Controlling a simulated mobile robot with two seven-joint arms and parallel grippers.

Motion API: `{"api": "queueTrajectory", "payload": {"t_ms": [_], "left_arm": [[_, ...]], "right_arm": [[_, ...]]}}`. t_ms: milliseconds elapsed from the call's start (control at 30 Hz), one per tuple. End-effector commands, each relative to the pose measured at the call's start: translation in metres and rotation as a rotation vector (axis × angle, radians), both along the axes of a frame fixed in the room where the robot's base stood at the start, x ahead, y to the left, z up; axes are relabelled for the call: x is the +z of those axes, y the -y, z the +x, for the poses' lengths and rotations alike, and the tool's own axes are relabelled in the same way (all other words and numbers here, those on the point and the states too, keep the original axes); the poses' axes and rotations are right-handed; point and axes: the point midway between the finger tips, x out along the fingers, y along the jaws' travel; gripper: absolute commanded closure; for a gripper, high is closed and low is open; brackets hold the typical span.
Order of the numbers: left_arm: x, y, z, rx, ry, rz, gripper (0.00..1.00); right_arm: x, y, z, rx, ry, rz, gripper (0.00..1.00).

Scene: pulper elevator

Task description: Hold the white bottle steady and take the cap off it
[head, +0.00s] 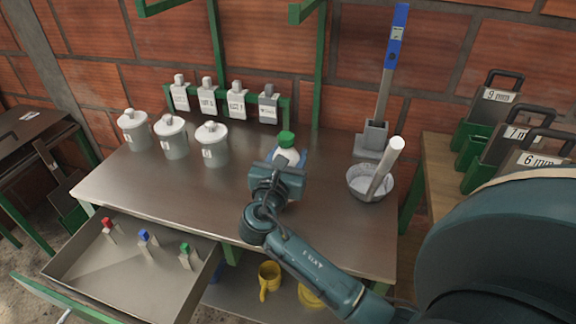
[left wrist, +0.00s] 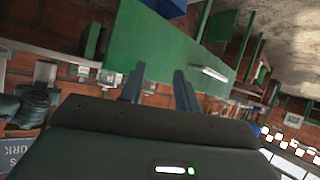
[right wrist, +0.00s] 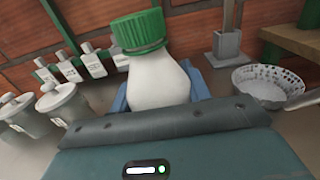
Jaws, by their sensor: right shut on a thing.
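The white bottle (head: 288,155) stands upright at the middle of the metal table, with a ribbed green cap (head: 286,139) on its neck. My right gripper (head: 284,164) is shut on the bottle's body from the front, below the cap. In the right wrist view the bottle (right wrist: 158,82) rises between the blue fingers, with its green cap (right wrist: 138,31) on top. The bottle's lower part is hidden by the gripper. My left gripper (left wrist: 160,88) shows only in its own wrist view, where its two fingers are apart with nothing between them. It is away from the bottle.
Three lidded white canisters (head: 171,137) stand left of the bottle, with a row of labelled bottles (head: 237,102) behind. A perforated bowl (head: 369,192) with a white rod stands at the right. An open drawer (head: 125,285) holds three small colour-topped items.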

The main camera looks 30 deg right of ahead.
Motion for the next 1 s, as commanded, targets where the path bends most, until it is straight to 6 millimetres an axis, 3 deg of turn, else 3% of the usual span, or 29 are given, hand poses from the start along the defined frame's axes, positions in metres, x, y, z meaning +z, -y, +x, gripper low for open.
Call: {"api": "queueTrajectory", "payload": {"t_ms": [100,300,700,733,1000], "left_arm": [[0.007,0.000,0.000,-0.003,0.003,0.011,0.68],[0.008,0.001,-0.001,-0.008,-0.002,0.021,0.68],[0.007,0.000,-0.001,-0.016,-0.001,0.030,0.68],[0.007,0.000,-0.001,-0.016,-0.001,0.030,0.68],[0.007,-0.001,-0.001,-0.015,-0.001,0.032,0.68]], "right_arm": [[0.031,0.000,0.000,0.001,0.009,0.003,0.83],[0.063,0.000,0.001,0.000,0.007,0.002,0.83],[0.072,0.000,0.000,0.000,0.001,0.000,0.83],[0.072,0.000,0.000,0.000,0.001,0.000,0.55],[0.072,0.000,0.000,0.000,0.002,-0.001,0.78]]}}
